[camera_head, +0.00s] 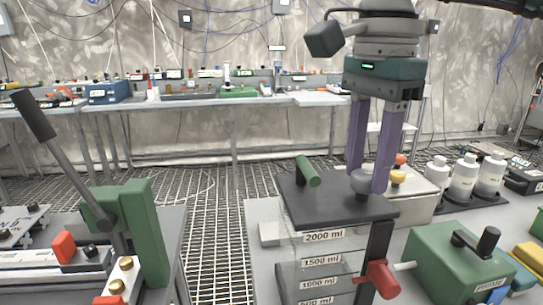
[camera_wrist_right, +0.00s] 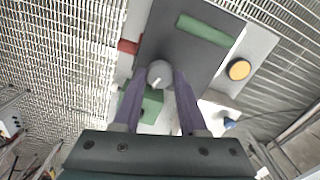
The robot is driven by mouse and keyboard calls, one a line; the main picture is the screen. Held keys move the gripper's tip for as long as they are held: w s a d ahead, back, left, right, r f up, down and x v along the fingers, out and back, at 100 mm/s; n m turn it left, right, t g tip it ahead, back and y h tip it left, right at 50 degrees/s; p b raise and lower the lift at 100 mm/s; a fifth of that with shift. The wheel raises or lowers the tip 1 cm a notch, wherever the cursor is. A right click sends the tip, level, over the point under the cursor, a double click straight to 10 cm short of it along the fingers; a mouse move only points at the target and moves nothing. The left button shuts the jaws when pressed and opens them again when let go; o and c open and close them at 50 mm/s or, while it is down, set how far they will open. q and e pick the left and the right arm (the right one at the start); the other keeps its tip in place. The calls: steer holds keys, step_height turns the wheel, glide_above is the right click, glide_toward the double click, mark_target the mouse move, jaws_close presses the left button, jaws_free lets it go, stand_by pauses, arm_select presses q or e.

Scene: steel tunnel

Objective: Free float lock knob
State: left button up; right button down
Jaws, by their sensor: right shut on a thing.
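The float lock knob, a grey round knob (camera_head: 362,183), sits on the dark lid (camera_head: 325,205) of a clear tank with millilitre marks. My right gripper (camera_head: 368,178) reaches down from above with its purple fingers on either side of the knob and is shut on it. In the right wrist view the knob (camera_wrist_right: 160,72) lies between the tips of the two fingers (camera_wrist_right: 161,78). A green bar handle (camera_head: 307,171) stands on the same lid, apart from the gripper. My left gripper is not in view.
A red tap (camera_head: 383,280) sticks out at the tank's front. A green box with a black lever (camera_head: 455,262) stands to the right, with white bottles (camera_head: 464,178) behind. A green lever device (camera_head: 140,235) is at the left. Grated floor lies between the benches.

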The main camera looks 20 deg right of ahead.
mark_target(366, 174)
steer(key=shift+r, duration=0.1)
steer(key=shift+c, duration=2.2)
jaws_free()
step_height(366, 174, up, 10)
